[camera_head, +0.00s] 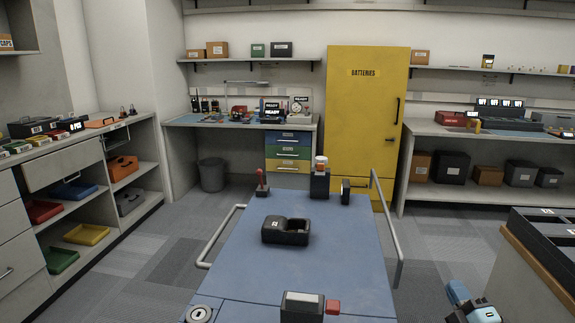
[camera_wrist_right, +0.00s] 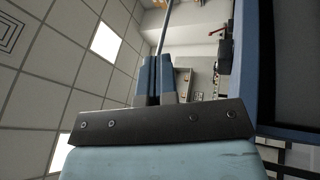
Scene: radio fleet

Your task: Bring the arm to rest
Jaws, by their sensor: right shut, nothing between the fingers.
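My right gripper (camera_head: 458,293) shows at the bottom right of the head view, over the floor between the blue-topped cart (camera_head: 330,255) and the dark tray at the right edge. In the right wrist view its two blue fingers (camera_wrist_right: 155,78) lie together with nothing between them. Only a small part of this arm shows. My left gripper is not in the head view.
The cart carries a black holder (camera_head: 285,231), a dark block with a red part (camera_head: 302,307) and small upright items at its far end. A dark tray (camera_head: 545,245) stands close on the right. Open carpet lies left of the cart. A yellow cabinet (camera_head: 368,110) stands behind.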

